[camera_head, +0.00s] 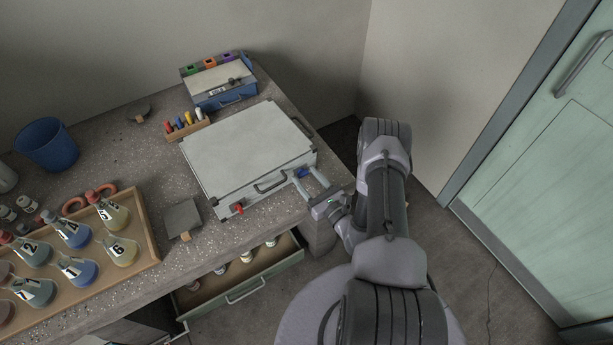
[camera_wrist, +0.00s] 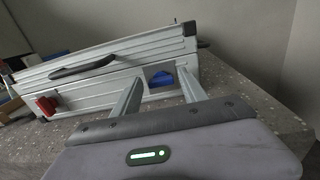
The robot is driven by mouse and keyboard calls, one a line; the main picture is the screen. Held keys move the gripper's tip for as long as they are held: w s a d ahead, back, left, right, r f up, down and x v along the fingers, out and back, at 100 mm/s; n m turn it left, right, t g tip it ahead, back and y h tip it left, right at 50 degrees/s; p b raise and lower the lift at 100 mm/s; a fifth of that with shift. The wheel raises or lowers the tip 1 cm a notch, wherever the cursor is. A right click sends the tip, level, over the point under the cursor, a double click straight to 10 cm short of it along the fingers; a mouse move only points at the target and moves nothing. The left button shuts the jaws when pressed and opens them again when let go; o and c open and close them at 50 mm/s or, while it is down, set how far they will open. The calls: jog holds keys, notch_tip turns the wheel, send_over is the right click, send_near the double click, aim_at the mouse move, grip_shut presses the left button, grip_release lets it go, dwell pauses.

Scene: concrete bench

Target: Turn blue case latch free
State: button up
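A closed silver case (camera_head: 245,150) lies on the bench. Its front carries a blue latch (camera_head: 303,172) near the right end, a red latch (camera_head: 238,208) near the left end, and a dark handle (camera_head: 270,184) between them. In the wrist view the blue latch (camera_wrist: 162,80) sits against the case front, between my two fingertips. My gripper (camera_wrist: 159,76) is open, with one finger on each side of the blue latch. I cannot tell whether the fingertips touch it. The red latch (camera_wrist: 46,105) shows at the left of the wrist view.
A grey square plate (camera_head: 183,217) lies left of the case, beside a wooden tray (camera_head: 152,243) of flasks. Behind are a marker rack (camera_head: 190,131) and a blue box (camera_head: 222,99). An open drawer (camera_head: 245,287) juts out below the bench front.

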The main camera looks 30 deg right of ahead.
grip_shut()
jog(key=shift+m, duration=0.4)
jog(key=m+b, duration=0.1)
jog(key=m, duration=0.2)
jog(key=shift+d+m, duration=0.1)
jog(key=shift+m, duration=0.3)
jog(key=m, duration=0.4)
jog(key=shift+w+d+f+m+b, duration=0.1)
jog(key=shift+m+b, duration=0.2)
jog(key=shift+b, duration=0.1)
jog(key=m, duration=0.4)
jog(key=shift+b, duration=0.35)
jog(key=m, duration=0.4)
jog(key=shift+f+m, duration=0.1)
jog(key=shift+m, duration=0.2)
jog(key=shift+b, duration=0.3)
